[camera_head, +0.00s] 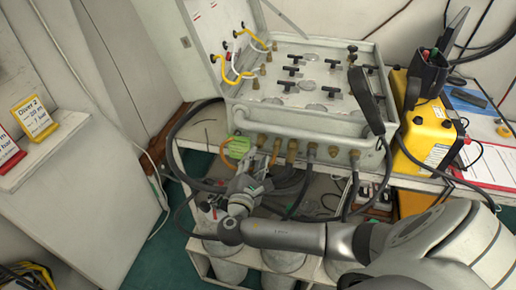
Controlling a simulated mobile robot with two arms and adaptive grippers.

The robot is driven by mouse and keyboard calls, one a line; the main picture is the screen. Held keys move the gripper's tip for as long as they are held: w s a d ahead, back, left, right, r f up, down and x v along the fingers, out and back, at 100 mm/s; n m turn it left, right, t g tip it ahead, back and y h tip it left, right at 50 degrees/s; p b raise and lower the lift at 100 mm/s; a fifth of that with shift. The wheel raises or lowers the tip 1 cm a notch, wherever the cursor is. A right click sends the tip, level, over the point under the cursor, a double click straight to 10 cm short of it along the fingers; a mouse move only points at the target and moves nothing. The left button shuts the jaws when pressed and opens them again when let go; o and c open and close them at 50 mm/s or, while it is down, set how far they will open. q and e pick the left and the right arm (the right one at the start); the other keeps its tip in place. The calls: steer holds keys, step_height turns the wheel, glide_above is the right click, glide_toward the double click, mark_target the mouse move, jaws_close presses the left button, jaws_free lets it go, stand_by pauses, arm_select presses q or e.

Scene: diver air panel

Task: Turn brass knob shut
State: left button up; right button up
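The air panel is a pale grey case (315,122) with its lid open, standing on a white bench. A row of several brass fittings or knobs runs along its lower front face, among them one at the left (261,140) and one further right (291,149). I cannot tell which is the task's brass knob. My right gripper (268,163) reaches up from below to the left part of this row, just under the brass pieces. Its fingertips are small and overlap the fittings and hoses, so I cannot tell whether it touches or grips one. My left gripper is out of view.
Black T-handles (293,70) stand on the panel's top. A black handset (366,100) hangs at its right end. A yellow case (428,130) and a clipboard (490,160) lie to the right. Dark hoses loop beneath the panel. A green tag (236,147) hangs left of my gripper.

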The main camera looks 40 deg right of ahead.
mark_target(260, 147)
steer(key=shift+x, duration=2.3)
steer(key=shift+c, duration=0.3)
jaws_close()
